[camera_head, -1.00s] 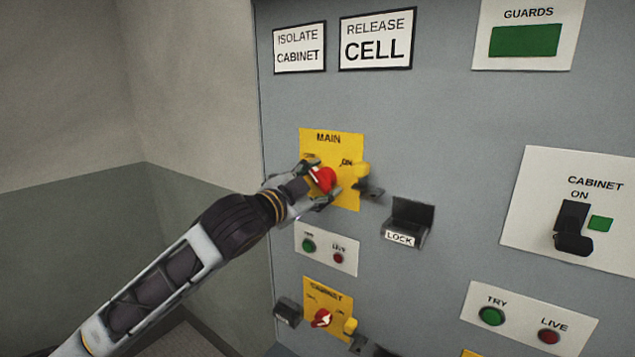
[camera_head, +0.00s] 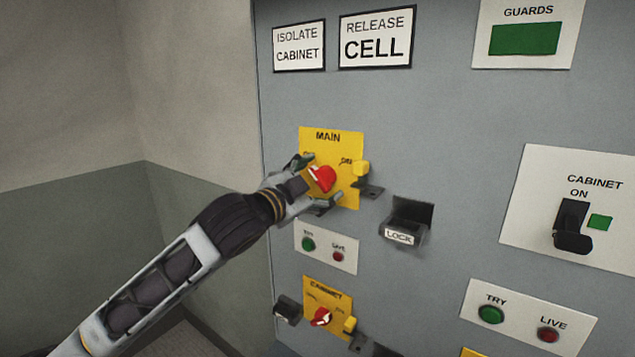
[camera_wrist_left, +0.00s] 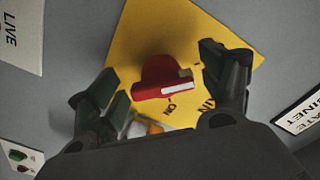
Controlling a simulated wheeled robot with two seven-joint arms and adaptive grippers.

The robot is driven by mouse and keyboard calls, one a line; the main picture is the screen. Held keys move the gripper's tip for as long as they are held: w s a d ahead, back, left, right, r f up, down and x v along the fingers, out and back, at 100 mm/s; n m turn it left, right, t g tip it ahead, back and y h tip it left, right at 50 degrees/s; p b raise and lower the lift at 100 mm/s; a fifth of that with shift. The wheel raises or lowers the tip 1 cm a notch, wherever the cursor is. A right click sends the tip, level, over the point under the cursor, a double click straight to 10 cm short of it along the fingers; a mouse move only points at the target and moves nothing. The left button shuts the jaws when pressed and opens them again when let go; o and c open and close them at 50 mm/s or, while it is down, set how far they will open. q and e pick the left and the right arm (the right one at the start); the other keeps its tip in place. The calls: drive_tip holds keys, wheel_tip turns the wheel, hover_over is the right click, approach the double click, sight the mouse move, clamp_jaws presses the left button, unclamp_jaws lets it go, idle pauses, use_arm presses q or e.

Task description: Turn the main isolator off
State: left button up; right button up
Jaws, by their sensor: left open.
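The main isolator is a red rotary knob (camera_head: 321,179) with a white pointer mark, on a yellow plate (camera_head: 347,143) labelled MAIN. In the head view the ON label is at the plate's upper right. My left gripper (camera_head: 311,183) is at the knob, coming from the lower left. In the left wrist view the red knob (camera_wrist_left: 166,78) sits between the two spread fingers of the left gripper (camera_wrist_left: 160,88), with a gap on each side. The white mark there lies nearly level, close to the ON label. My right gripper is in neither view.
A yellow tab with a dark hasp (camera_head: 362,172) juts out right of the plate. A LOCK holder (camera_head: 405,225) stands further right. Below are a TRY/LIVE plate (camera_head: 326,248) and a smaller CABINET isolator (camera_head: 321,317). A CABINET ON switch (camera_head: 571,225) is at the right.

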use_arm(q)
drive_tip(key=v, duration=1.1)
drive_tip(key=shift+s+a, duration=0.25)
drive_tip(key=shift+s, duration=0.05)
drive_tip(key=shift+f, duration=0.2)
